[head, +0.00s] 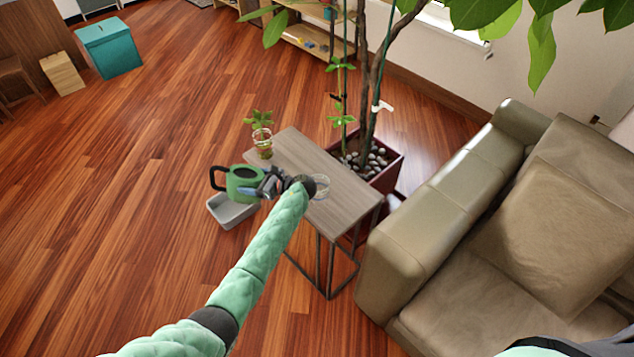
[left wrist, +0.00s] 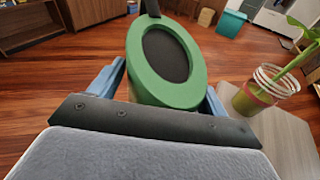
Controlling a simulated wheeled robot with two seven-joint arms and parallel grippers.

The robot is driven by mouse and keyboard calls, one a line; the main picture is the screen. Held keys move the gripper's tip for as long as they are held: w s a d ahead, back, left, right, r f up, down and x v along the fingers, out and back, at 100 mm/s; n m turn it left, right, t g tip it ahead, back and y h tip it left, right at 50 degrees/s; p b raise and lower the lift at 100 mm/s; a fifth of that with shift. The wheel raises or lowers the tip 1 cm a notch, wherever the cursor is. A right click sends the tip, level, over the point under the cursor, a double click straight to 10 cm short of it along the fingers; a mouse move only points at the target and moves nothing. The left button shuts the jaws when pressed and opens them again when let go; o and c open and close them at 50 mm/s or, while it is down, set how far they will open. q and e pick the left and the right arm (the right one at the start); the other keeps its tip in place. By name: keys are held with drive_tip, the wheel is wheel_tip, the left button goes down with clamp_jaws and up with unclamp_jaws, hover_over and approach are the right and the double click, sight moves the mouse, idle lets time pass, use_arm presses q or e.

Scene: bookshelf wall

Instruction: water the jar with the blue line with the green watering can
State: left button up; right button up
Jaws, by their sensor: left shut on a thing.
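My left gripper (head: 265,185) is shut on the green watering can (head: 243,184), holding it in the air off the left side of the small table. In the left wrist view the can (left wrist: 165,62) sits between the blue fingers (left wrist: 160,95), with its dark opening showing. A clear jar with a leafy plant (head: 262,143) stands at the table's far left corner. In the left wrist view this jar (left wrist: 262,88) shows a red band. Another clear round jar or glass (head: 321,187) is partly hidden behind my left wrist; I cannot tell its line colour. My right gripper is out of view.
The small table (head: 345,200) has a grey wooden top. A grey tray (head: 232,211) lies below the can. A large potted tree (head: 385,172) stands behind the table, and a sofa (head: 450,190) is at the right.

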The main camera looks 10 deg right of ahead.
sight(252, 174)
use_arm(q)
drive_tip(key=shift+r+y+p, duration=0.3)
drive_tip(key=shift+r+p, duration=0.15)
drive_tip(key=shift+r, duration=0.4)
drive_tip(key=shift+r+t+p, duration=0.3)
drive_tip(key=shift+r+p, duration=0.15)
drive_tip(key=shift+y, duration=0.3)
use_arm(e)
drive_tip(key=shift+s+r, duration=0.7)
use_arm(q)
drive_tip(key=shift+w+d+r+m+y+p, duration=0.15)
drive_tip(key=shift+r+y+p, duration=0.25)
drive_tip(key=shift+p, duration=0.45)
drive_tip(key=shift+d+r+m+y+p, duration=0.1)
drive_tip(key=shift+r+m+y+p, duration=0.1)
drive_tip(key=shift+r+p, duration=0.45)
drive_tip(key=shift+c, duration=0.2)
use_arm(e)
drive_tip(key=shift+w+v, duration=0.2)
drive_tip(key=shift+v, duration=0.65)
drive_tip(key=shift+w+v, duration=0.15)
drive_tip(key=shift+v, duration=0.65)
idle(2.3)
